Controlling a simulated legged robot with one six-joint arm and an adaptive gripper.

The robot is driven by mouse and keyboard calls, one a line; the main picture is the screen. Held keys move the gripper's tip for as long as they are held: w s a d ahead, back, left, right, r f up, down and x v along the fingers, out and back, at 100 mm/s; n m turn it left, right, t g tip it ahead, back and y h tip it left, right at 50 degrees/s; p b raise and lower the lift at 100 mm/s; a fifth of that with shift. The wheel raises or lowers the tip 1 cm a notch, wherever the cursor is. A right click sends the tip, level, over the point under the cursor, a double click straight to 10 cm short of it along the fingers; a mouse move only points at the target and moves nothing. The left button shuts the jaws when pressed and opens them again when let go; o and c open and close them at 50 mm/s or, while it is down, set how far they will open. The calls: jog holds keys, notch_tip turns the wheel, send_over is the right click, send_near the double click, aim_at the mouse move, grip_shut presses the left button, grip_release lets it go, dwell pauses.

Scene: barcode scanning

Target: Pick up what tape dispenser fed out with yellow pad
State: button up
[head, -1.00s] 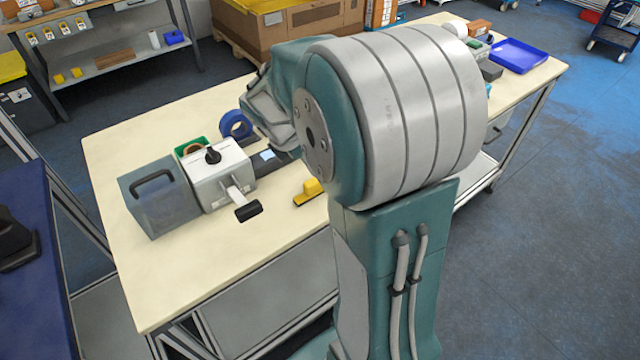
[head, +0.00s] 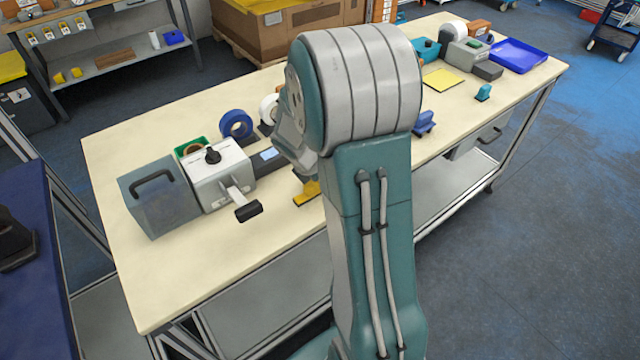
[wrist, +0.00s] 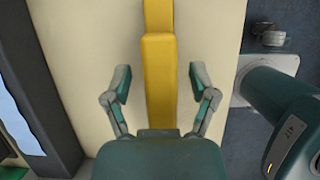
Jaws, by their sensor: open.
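The yellow pad (head: 307,192), with a dark strip along its lower edge, lies on the table right of the grey-white machine. In the wrist view the yellow pad (wrist: 158,72) runs lengthwise between the fingers of my gripper (wrist: 161,82). The gripper is open, with a gap between each finger and the yellow. In the head view my arm hides the fingers. The grey-white machine (head: 218,172) has a black knob and a protruding lever with a black end; I cannot tell whether it is the tape dispenser. No fed-out piece shows clearly.
A grey-blue box (head: 160,198) with a handle adjoins the machine. A blue tape roll (head: 236,123) stands behind. A yellow sheet (head: 443,77), blue-handled tool (head: 425,122), teal tool (head: 484,92) and blue tray (head: 518,55) lie right. The front left tabletop is clear.

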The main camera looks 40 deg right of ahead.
jog(key=shift+f, duration=0.25)
dwell(0.5)
grip_shut()
